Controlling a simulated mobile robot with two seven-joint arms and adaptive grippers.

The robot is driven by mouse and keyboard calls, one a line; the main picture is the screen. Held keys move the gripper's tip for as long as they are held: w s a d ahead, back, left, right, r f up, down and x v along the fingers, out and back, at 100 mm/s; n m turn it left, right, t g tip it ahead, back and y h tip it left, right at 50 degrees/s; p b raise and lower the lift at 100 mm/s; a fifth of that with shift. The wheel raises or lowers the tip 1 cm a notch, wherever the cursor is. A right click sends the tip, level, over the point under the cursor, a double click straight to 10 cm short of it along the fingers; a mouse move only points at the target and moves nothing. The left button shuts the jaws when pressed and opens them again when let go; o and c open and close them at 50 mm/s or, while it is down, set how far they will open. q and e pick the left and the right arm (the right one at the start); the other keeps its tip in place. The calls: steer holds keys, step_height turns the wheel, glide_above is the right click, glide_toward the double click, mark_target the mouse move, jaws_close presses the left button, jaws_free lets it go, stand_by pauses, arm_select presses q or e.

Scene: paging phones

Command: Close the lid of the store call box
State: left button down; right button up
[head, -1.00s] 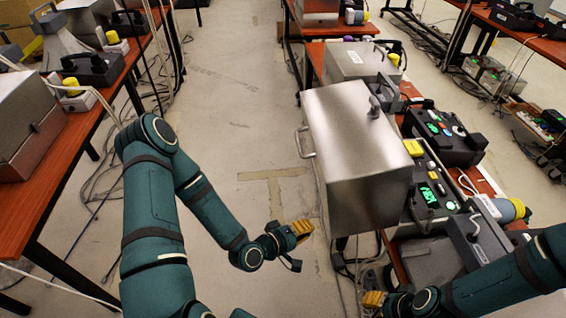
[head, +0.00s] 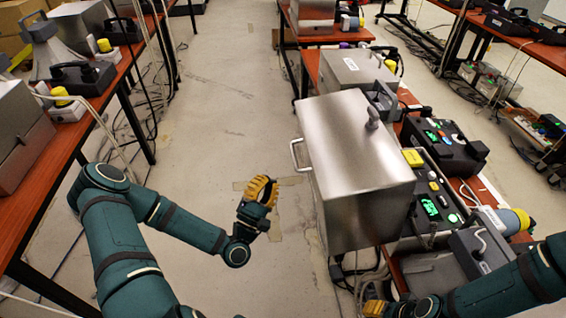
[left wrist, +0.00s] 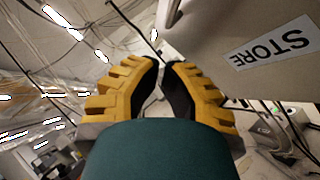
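The store call box is a large brushed-metal box (head: 350,130) right of centre in the head view, overhanging the table's left edge. A bar handle (head: 297,154) sticks out from its left side. In the left wrist view its pale face (left wrist: 225,25) bears a STORE label (left wrist: 272,42). How far its lid is open is not clear. My left gripper (head: 258,190) is left of the box, below the handle in the picture and apart from it. Its fingers (left wrist: 164,68) are nearly together, with nothing between them. My right gripper (head: 374,308) shows partly at the bottom edge.
Control boxes with lit green displays (head: 430,207) stand right of the box on the red-brown table. Another metal box (head: 350,64) stands behind it. Cables (head: 350,275) hang below. The floor aisle (head: 215,110) to the left is clear. Another table (head: 45,190) lines the left side.

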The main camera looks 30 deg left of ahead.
arm_select(q)
steer(key=w+d+r, duration=0.2)
steer(key=w+r, duration=0.2)
steer(key=shift+w+d+r, duration=0.15)
steer(key=shift+w+d, duration=0.15)
